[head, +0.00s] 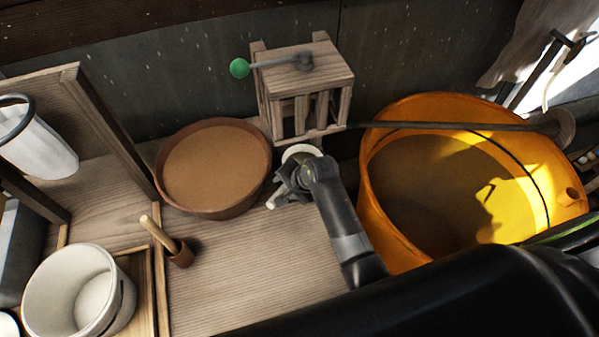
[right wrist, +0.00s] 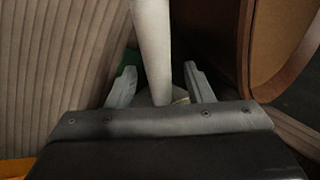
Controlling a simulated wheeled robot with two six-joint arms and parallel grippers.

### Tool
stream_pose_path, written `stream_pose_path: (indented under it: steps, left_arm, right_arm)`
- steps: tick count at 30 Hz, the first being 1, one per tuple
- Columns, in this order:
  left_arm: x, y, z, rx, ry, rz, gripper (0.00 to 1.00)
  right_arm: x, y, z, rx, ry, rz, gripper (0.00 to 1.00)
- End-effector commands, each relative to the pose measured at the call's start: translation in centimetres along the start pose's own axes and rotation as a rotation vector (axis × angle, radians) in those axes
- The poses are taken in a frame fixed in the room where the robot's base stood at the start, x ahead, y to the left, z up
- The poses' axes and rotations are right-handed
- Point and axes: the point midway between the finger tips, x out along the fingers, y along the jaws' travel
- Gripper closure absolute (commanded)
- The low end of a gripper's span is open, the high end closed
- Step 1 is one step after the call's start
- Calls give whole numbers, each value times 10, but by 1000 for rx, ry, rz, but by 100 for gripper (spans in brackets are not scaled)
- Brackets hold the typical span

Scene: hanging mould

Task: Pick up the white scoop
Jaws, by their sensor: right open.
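The white scoop (head: 300,151) is mostly hidden behind my right gripper in the head view; a pale rounded part shows just beyond the wrist, below the wooden crank box. My right gripper (head: 278,190) is over the bench beside the brown bowl's right rim. In the right wrist view, a long white handle (right wrist: 152,45), which looks like part of the scoop, runs down from the top edge between the two fingers of the open right gripper (right wrist: 157,85). I see gaps on both sides of it, and its lower end is partly hidden by the gripper body. My left gripper is not in view.
The brown bowl (head: 217,131) stands left of the gripper; the crank box (head: 333,75) with a green knob stands behind. A large orange tub (head: 385,225) is on the right. A small cup (head: 181,257) with a wooden handle and a white bucket (head: 50,292) are at left.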

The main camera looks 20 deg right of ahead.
Motion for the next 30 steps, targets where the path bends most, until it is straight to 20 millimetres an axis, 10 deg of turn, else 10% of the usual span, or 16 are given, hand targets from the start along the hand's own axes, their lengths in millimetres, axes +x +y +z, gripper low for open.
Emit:
stream_pose_path:
  steps: [17,30]
  left_arm:
    - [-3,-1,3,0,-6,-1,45]
    - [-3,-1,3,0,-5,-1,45]
  right_arm:
    - [27,1,0,1,1,0,53]
    - [26,0,0,-1,2,-2,100]
